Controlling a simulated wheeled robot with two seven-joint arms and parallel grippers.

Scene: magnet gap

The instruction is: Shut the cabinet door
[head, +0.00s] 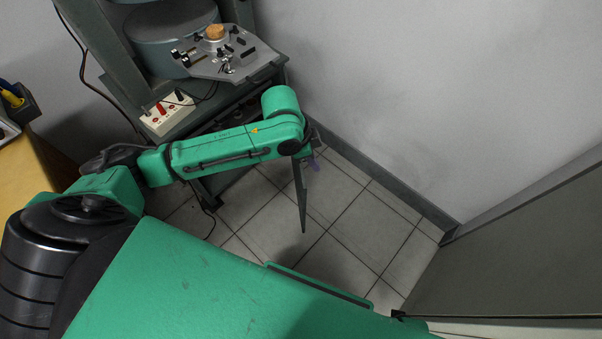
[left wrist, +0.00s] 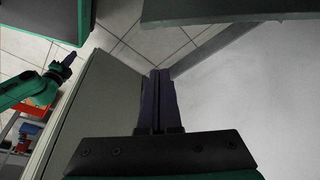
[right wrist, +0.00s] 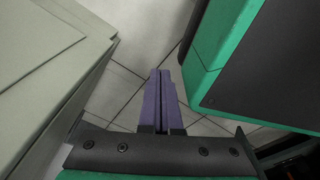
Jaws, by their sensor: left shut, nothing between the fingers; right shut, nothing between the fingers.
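A large grey-green cabinet panel (head: 530,240) stands at the right of the head view, close to the wall. In the left wrist view a flat grey cabinet panel (left wrist: 95,105) with a pale edge rises left of my fingers. I cannot tell for certain which surface is the door. My left gripper (left wrist: 158,75) is shut and empty, apart from the panel in the head view. My right gripper (right wrist: 160,75) is shut and empty; a grey-green cabinet face with a stepped edge (right wrist: 50,65) is at its left. Handle and hinges are not visible.
A dark equipment rack (head: 240,90) with a metal plate (head: 228,65) stands beyond my left arm. A white wall (head: 400,80) with a dark skirting closes the far side. Tiled floor (head: 335,210) is open between.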

